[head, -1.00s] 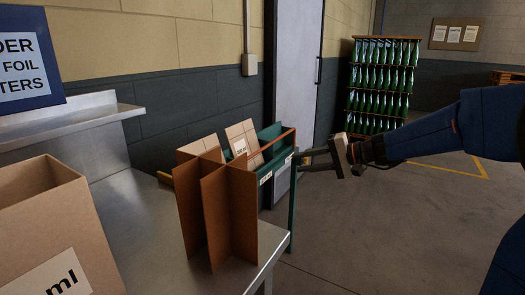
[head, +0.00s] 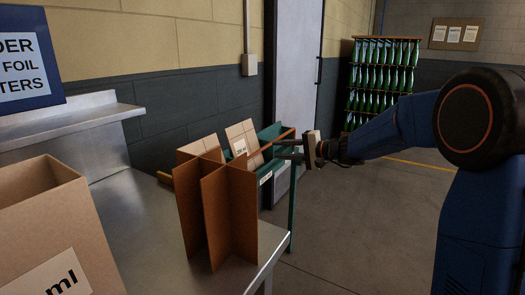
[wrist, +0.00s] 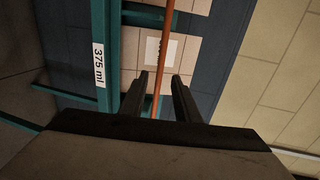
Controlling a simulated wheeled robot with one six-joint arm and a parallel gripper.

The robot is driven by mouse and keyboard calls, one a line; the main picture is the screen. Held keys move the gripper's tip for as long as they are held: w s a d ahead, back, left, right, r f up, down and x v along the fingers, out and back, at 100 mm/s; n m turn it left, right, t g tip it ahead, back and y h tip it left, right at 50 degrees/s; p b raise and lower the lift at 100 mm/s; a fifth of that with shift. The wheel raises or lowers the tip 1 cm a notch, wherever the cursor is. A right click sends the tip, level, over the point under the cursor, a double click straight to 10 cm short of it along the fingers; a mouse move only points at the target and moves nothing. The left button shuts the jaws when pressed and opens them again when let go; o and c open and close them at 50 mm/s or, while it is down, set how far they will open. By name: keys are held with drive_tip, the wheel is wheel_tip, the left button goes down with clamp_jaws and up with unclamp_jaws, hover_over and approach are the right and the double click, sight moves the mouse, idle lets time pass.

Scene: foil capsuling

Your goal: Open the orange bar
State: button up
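The orange bar (head: 285,136) lies along the top of a teal frame (head: 292,205) beyond the metal bench; part of it is hidden behind my gripper in the head view. My gripper (head: 278,149) is at this bar, reaching in from the right. In the wrist view the orange bar (wrist: 165,45) runs lengthwise between the two dark fingers of my gripper (wrist: 158,76). The fingers are open, with a gap on both sides of the bar. I cannot tell whether the bar is at the fingers' depth. The teal frame (wrist: 105,25) carries a "375 ml" label.
Brown cardboard dividers (head: 228,212) stand on the metal bench (head: 150,235), left of the frame. A labelled cardboard piece (head: 240,138) leans behind them. An open carton (head: 45,220) is at the left front. A rack of green bottles (head: 380,80) stands farther back. The floor right of the bench is clear.

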sight(264, 149)
drive_tip(key=x, duration=0.8)
drive_tip(key=shift+a, duration=0.2)
clamp_jaws()
